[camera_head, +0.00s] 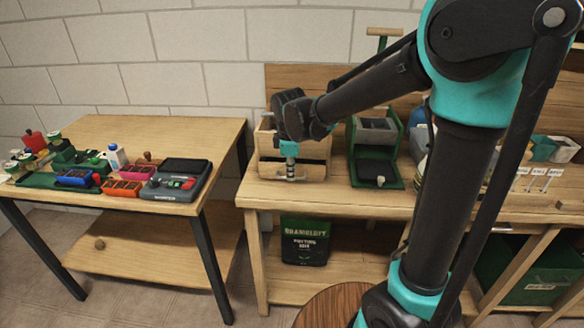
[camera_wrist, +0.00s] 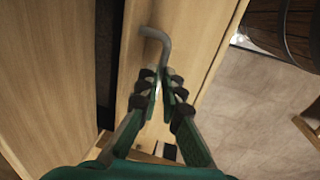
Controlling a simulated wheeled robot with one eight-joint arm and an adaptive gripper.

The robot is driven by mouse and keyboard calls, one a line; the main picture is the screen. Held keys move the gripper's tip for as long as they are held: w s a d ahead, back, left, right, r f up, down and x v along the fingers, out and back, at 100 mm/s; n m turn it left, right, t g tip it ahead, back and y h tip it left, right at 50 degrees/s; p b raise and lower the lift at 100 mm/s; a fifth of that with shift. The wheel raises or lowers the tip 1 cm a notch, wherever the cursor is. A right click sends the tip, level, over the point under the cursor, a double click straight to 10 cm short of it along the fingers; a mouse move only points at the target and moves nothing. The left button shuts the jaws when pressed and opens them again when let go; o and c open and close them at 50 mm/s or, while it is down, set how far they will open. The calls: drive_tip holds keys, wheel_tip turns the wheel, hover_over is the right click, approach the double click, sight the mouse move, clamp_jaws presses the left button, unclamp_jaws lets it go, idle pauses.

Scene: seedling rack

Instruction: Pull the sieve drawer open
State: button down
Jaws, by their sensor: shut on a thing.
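A pale wooden box (camera_head: 318,150) stands on the wooden bench in the head view. Its lower front looks like the sieve drawer (camera_head: 312,171). My gripper (camera_head: 289,173) is at that front, pointing down. In the wrist view my gripper (camera_wrist: 166,84) has its green fingers with dark pads closed around a bent grey metal handle (camera_wrist: 153,34) on a wooden front (camera_wrist: 190,22). The handle's upper bend shows, and its lower part is hidden between the fingers. My arm hides part of the box, and I cannot tell how far the drawer stands out.
A green device with a grey top (camera_head: 376,130) stands to the right of the box. A side table (camera_head: 120,125) at left holds a dark scale (camera_head: 178,180) and several small coloured items. A dark soil bag (camera_head: 305,241) stands on the shelf below. Floor shows between the tables.

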drive_tip(key=s, duration=1.1)
drive_tip(key=shift+a, duration=0.15)
drive_tip(key=c, duration=1.6)
unclamp_jaws()
drive_tip(key=shift+c, duration=0.2)
wheel_tip(320, 180, up, 12)
drive_tip(key=s, duration=0.2)
drive_tip(key=shift+f, duration=0.15)
